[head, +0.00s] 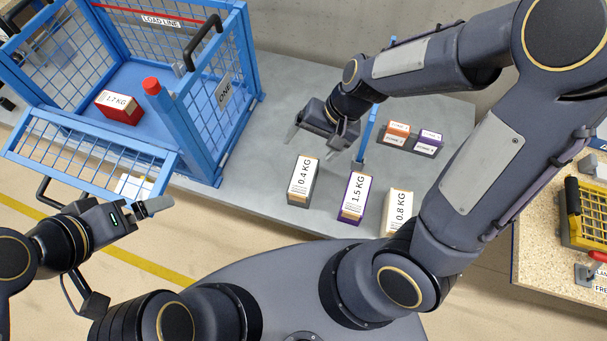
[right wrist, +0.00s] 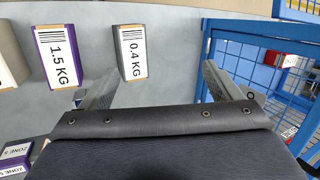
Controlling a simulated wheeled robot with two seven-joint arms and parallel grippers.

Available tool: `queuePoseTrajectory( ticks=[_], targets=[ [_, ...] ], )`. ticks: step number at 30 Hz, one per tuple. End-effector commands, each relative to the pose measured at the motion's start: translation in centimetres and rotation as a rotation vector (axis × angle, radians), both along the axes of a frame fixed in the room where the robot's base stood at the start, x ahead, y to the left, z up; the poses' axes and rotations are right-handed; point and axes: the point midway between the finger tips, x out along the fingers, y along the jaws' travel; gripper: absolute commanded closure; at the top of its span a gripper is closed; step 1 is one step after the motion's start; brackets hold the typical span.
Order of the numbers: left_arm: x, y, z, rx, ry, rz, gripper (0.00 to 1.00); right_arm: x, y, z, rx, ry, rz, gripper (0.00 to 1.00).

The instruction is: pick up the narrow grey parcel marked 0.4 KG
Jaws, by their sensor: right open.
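The narrow grey parcel marked 0.4 KG (head: 302,181) stands on the grey table, left of a purple parcel marked 1.5 KG (head: 355,197). In the right wrist view the grey parcel (right wrist: 130,52) shows ahead, between the lines of the two fingers and nearer the left one. My right gripper (head: 313,148) is open and empty, beyond the parcel on the table's far side, apart from it. Its fingers (right wrist: 157,90) also show in the right wrist view. My left gripper (head: 158,205) is off the table's front left; its jaw opening is unclear.
A blue mesh cage (head: 240,60) stands at the left with a red 1.7 KG parcel (head: 120,107) inside. A 0.8 KG parcel (head: 398,212) stands at the row's right end. Small zone boxes (head: 412,138) and a blue post (head: 368,133) are behind.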

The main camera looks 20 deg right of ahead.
Motion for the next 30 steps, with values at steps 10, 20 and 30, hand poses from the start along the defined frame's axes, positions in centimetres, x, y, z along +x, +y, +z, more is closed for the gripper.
queuePoseTrajectory(
  ticks=[10, 20, 30],
  targets=[
    [0.0, 0.0, -4.3, 0.0, 0.0, 0.0, 0.02, 3.4, 1.3, -16.7, -0.346, 0.11, -0.08, 0.15],
    [0.0, 0.0, -4.4, 0.0, 0.0, 0.0, 0.02, 4.1, 0.9, -20.1, -0.433, 0.095, -0.097, 0.15],
    [0.0, 0.0, -4.8, 0.0, 0.0, 0.0, 0.02, 3.4, 1.2, -24.6, -0.431, 0.099, -0.094, 0.15]
  ],
)
